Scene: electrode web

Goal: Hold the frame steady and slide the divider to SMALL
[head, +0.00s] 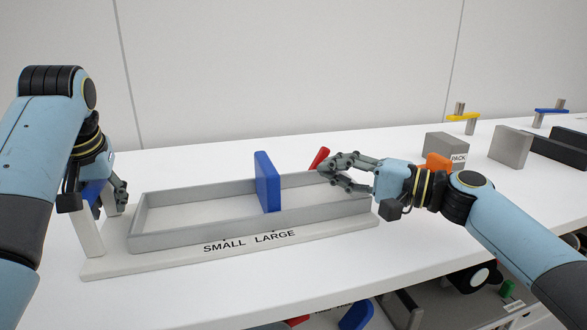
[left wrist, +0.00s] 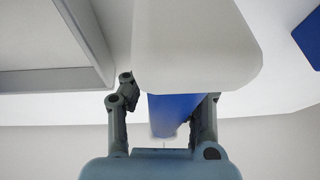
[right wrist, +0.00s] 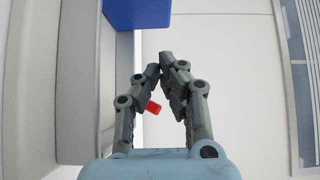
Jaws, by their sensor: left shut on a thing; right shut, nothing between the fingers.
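The grey frame (head: 180,240) is a long shallow tray on a pale base marked SMALL and LARGE. The blue divider (head: 267,182) stands upright across it, above the LARGE label; its edge also shows in the right wrist view (right wrist: 137,12). At the frame's left end a blue handle bar (head: 93,191) spans two pale posts. My left gripper (head: 118,190) is shut on this handle bar, which also shows between its fingers in the left wrist view (left wrist: 170,112). My right gripper (head: 325,170) is shut and empty over the frame's right part, apart from the divider on its right.
A red piece (head: 319,158) is beside my right fingertips, at the frame's far side. A grey PACK block (head: 445,146), an orange piece (head: 438,162) and a grey block (head: 510,146) stand at the right. The table's front is clear.

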